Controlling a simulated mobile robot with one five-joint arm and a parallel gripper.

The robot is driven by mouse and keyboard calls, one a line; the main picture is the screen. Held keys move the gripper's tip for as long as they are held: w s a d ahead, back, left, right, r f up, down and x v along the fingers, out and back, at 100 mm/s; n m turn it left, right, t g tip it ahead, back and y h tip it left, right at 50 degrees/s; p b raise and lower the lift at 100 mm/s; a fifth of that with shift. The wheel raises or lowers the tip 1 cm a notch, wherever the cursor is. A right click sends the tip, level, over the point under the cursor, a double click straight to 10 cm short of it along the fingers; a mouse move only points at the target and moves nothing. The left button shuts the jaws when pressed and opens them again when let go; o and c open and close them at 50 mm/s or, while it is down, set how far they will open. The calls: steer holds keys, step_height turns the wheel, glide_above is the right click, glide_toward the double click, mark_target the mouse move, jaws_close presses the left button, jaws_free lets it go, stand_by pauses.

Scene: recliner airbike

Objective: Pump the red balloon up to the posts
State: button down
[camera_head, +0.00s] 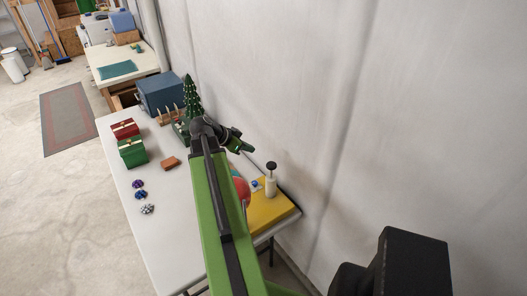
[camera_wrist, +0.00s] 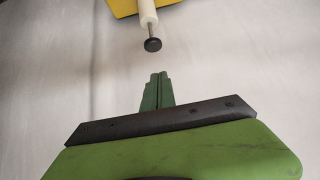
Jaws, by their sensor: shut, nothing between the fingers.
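The red balloon (camera_head: 242,190) is partly hidden behind my arm in the head view, over the yellow base (camera_head: 278,212). The white pump (camera_head: 270,187) stands upright on that base with its black knob (camera_head: 271,165) raised on a thin rod. In the wrist view the knob (camera_wrist: 152,44), rod and white pump body (camera_wrist: 148,12) lie just beyond my fingertips. My gripper (camera_head: 249,149) is shut and empty, near the knob and apart from it; its green fingers (camera_wrist: 157,76) also show in the wrist view. I cannot make out posts by the balloon.
The white table (camera_head: 120,180) holds a red gift box (camera_head: 125,128), a green gift box (camera_head: 132,153), an orange-brown block (camera_head: 171,162), several bows, a small tree (camera_head: 192,98) and a blue box (camera_head: 160,95). A pale wall (camera_head: 300,90) runs close behind the pump.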

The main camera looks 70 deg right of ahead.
steer(key=b, duration=0.8)
glide_above(269, 164)
steer(key=w+a, duration=0.2)
steer(key=a, duration=0.1)
step_height(269, 164, down, 8)
steer(key=shift+s+d+f+b, duration=0.1)
steer(key=shift+d+f+b, duration=0.1)
steer(key=shift+f+b, duration=0.4)
steer(key=shift+d+f+b, duration=0.2)
steer(key=shift+f+b, duration=0.35)
steer(key=shift+b, duration=0.05)
steer(key=shift+f+b, duration=0.45)
